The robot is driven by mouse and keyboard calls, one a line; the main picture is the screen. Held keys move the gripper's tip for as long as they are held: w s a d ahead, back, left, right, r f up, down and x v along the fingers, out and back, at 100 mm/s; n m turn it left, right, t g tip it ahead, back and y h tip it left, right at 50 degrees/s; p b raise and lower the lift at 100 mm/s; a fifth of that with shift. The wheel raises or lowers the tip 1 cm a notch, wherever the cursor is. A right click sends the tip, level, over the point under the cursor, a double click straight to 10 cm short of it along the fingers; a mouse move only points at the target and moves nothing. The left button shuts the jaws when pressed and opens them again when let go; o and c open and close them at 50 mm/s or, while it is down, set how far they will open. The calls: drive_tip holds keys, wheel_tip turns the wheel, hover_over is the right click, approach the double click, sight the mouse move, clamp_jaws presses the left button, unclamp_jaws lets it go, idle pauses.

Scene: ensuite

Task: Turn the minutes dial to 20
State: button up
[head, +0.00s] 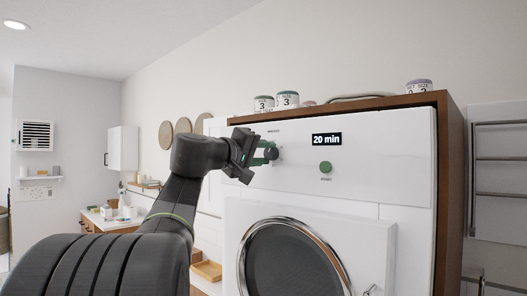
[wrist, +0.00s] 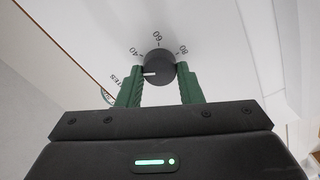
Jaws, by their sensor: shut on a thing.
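The minutes dial (wrist: 159,60) is a dark round knob on a white panel. In the wrist view its white mark points left, below the printed 40, toward a part of the scale hidden by a finger. The printed 40, 60 and 80 are visible around it. My gripper (wrist: 161,77) has its two green fingers on either side of the dial and is shut on it. In the head view my gripper (head: 270,153) reaches the panel from the left and partly covers the dial. The display (head: 326,139) reads "20 min".
A green button (head: 325,167) sits below the display. A round dark door (head: 292,262) with a chrome ring is below the panel. Several small jars (head: 287,99) stand on the wooden top (head: 440,99). A towel rail (head: 500,158) is at the right.

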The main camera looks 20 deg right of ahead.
drive_tip(key=n+p, duration=0.1)
drive_tip(key=n, duration=0.4)
drive_tip(key=shift+n+p, duration=0.3)
drive_tip(key=shift+p, duration=0.1)
drive_tip(key=shift+f, duration=0.1)
drive_tip(key=o, duration=1)
drive_tip(key=shift+a, duration=0.1)
drive_tip(key=b+v, duration=0.3)
drive_tip(key=v, duration=1)
drive_tip(key=shift+a, duration=0.3)
drive_tip(key=shift+d, duration=0.1)
